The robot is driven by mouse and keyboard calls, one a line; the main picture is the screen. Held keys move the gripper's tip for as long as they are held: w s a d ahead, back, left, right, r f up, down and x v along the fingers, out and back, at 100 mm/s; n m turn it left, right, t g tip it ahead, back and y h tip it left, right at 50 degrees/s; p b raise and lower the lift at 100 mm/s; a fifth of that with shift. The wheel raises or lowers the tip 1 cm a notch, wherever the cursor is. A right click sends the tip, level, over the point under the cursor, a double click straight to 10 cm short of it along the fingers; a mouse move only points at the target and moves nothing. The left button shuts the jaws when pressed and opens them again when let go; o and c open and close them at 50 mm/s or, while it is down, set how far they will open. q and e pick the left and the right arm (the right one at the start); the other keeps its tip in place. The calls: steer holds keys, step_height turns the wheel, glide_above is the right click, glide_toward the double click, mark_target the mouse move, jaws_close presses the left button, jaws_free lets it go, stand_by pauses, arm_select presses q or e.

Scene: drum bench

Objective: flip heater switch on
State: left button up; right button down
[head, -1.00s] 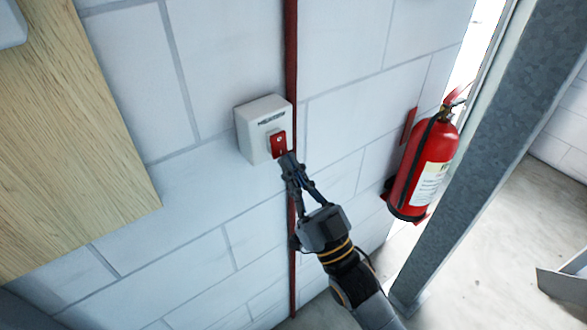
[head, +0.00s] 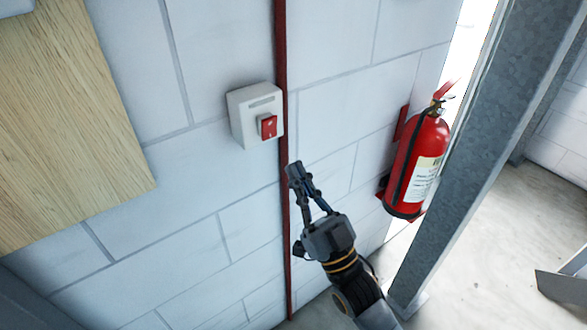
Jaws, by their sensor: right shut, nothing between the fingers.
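The heater switch box (head: 244,122) is a small white box on the block wall, left of a dark red vertical pipe. Its red rocker switch (head: 268,127) sits on the lower right of its front. The small label above the rocker is blurred, and I cannot tell the rocker's position for sure. My right gripper (head: 296,172) is shut and empty, below and to the right of the switch, with a clear gap between its fingertips and the rocker. My left gripper is not in view.
The dark red pipe (head: 281,70) runs down the wall between the box and my right gripper. A red fire extinguisher (head: 417,165) hangs at the right, beside a grey steel post (head: 480,140). A wooden board (head: 65,120) is at the left.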

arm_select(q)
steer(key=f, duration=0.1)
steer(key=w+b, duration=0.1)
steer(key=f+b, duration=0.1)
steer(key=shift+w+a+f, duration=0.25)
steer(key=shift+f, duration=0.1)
arm_select(e)
steer(key=s+d+f, duration=0.2)
steer(key=s+f, duration=0.1)
steer(key=f, duration=0.3)
steer(key=shift+d+f, duration=0.3)
steer(key=shift+f, duration=0.05)
